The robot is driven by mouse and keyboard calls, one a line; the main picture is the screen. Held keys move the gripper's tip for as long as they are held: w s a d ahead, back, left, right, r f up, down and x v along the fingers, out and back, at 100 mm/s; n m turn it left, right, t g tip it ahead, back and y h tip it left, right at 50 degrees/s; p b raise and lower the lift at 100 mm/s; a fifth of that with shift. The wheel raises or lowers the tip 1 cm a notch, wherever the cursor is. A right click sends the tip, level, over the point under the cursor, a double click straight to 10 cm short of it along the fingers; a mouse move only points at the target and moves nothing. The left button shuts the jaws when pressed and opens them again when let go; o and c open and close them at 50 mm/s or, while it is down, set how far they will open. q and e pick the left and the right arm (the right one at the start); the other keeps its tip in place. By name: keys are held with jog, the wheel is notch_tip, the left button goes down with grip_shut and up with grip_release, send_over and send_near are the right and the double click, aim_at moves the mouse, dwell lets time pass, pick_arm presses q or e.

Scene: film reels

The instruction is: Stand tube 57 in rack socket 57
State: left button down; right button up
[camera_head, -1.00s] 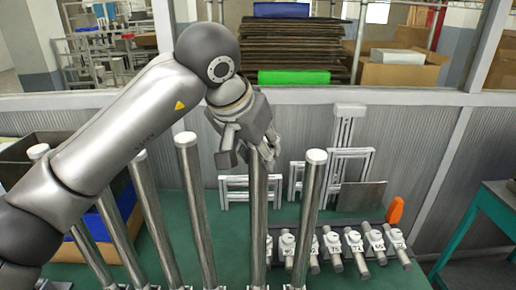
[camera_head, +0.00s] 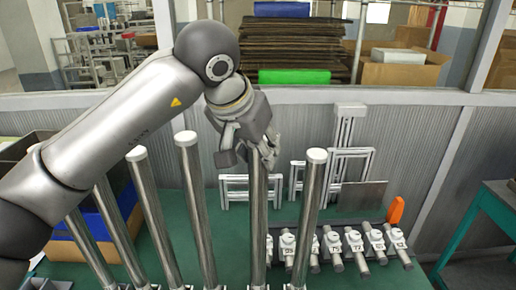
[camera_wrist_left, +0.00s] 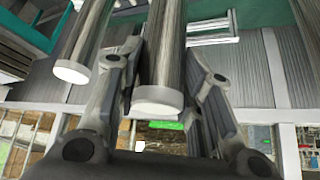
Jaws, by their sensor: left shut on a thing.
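My left gripper (camera_head: 258,150) is shut around the upper end of a tall metal tube (camera_head: 258,215), which stands nearly upright. In the left wrist view the tube (camera_wrist_left: 160,60) with its white end (camera_wrist_left: 158,102) lies between the two fingers. The tube's lower end is near the bottom edge of the head view, and I cannot tell whether it is seated. No number 57 is readable on any tube or socket. A dark rack (camera_head: 345,224) at the right holds short metal pieces with white numbered collars (camera_head: 354,238). My right gripper is out of view.
Similar white-capped tubes stand to the right (camera_head: 309,205) and left (camera_head: 195,205) of the held one, with several more further left. A blue bin (camera_head: 95,225) sits behind those. Pale frames (camera_head: 350,160) lean on the back wall. An orange piece (camera_head: 396,210) is at the rack's end.

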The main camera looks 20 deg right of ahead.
pick_arm(q)
jog(key=shift+f, duration=0.25)
jog(key=shift+f+b, duration=0.4)
jog(key=shift+b, duration=0.15)
jog(key=c, duration=1.3)
grip_release()
jog(key=shift+s, duration=0.1)
